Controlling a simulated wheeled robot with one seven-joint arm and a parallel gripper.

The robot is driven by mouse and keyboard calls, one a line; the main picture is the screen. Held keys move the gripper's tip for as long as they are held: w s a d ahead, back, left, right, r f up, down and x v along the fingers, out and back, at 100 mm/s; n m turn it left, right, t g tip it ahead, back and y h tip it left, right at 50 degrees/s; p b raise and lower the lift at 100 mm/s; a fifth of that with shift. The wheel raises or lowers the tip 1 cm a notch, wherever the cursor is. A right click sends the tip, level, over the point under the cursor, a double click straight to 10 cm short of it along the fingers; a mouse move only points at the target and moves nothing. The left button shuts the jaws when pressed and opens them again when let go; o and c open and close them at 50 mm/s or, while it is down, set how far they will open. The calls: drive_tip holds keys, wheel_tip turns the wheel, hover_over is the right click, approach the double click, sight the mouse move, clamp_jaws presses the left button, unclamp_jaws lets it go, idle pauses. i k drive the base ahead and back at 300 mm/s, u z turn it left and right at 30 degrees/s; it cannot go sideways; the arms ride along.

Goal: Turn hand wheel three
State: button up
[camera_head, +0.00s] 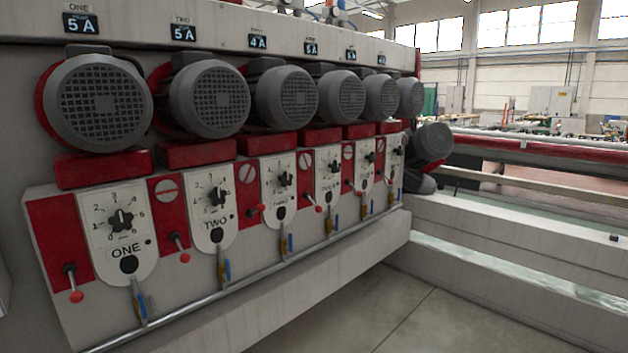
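The third white panel plate (270,184) from the left is on the machine's front, below the third motor. It bears a black star-shaped hand wheel (286,179) over a ring of numbers too small to read. The label beneath it is small and looks like THREE. A round black knob (282,213) sits at the bottom of the plate. My gripper is not in view.
Similar black wheels sit on plate ONE (121,219), plate TWO (217,197) and plates farther right. Red-tipped levers (262,209) and blue-handled valves (290,243) stick out near them. A pipe (255,277) runs below. Open floor (400,310) lies at lower right.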

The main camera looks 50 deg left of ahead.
sight(285, 179)
drive_tip(key=i, duration=2.9)
drive_tip(key=u, duration=3.25)
drive_tip(key=i, duration=1)
